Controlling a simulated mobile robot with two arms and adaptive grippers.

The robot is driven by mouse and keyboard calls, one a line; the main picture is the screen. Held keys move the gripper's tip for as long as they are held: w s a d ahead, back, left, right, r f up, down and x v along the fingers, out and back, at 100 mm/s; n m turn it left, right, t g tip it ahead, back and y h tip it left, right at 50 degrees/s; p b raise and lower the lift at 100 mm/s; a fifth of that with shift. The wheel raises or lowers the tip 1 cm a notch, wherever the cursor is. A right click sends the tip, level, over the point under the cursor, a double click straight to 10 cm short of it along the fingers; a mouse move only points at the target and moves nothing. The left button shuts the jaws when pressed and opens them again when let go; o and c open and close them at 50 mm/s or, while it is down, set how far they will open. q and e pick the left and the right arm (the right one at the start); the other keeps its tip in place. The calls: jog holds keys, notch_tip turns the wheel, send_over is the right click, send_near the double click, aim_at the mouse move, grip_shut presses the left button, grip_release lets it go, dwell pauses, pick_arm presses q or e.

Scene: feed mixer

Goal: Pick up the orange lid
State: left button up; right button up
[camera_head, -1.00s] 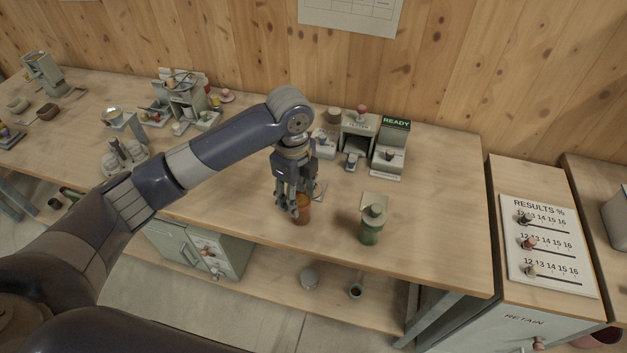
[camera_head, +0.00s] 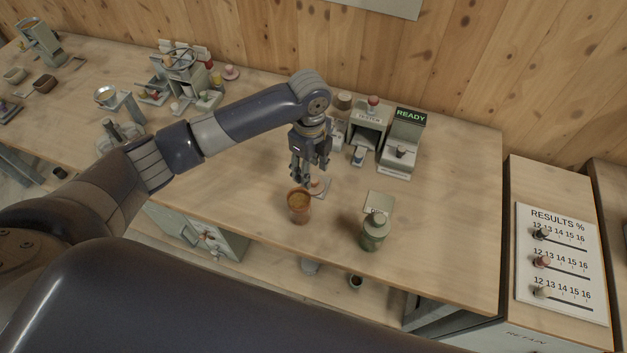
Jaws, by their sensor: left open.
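An orange-brown cup (camera_head: 299,208) stands upright near the front of the bench, and its top looks open. A small orange lid (camera_head: 319,186) appears to lie on a pale square pad just behind and right of the cup, partly hidden by my gripper. My left gripper (camera_head: 304,178) points down with its fingers apart, just behind the cup and next to the lid. I see nothing between the fingers. I cannot tell whether a finger touches the lid. My right gripper is not in view.
A green bottle (camera_head: 374,232) stands right of the cup, close to the front edge, with a pale card (camera_head: 379,202) behind it. A tester (camera_head: 368,127) and a READY unit (camera_head: 402,144) stand at the back. The bench's right end is clear.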

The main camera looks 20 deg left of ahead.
aim_at(314, 179)
pick_arm(q)
jog(key=shift+w+f, duration=0.1)
jog(key=shift+f, duration=0.25)
jog(key=f, duration=0.1)
jog(key=f+p, duration=0.1)
jog(key=w+f+p, duration=0.1)
jog(key=f, duration=0.1)
jog(key=shift+d, duration=0.3)
jog(key=shift+f, duration=0.5)
grip_shut()
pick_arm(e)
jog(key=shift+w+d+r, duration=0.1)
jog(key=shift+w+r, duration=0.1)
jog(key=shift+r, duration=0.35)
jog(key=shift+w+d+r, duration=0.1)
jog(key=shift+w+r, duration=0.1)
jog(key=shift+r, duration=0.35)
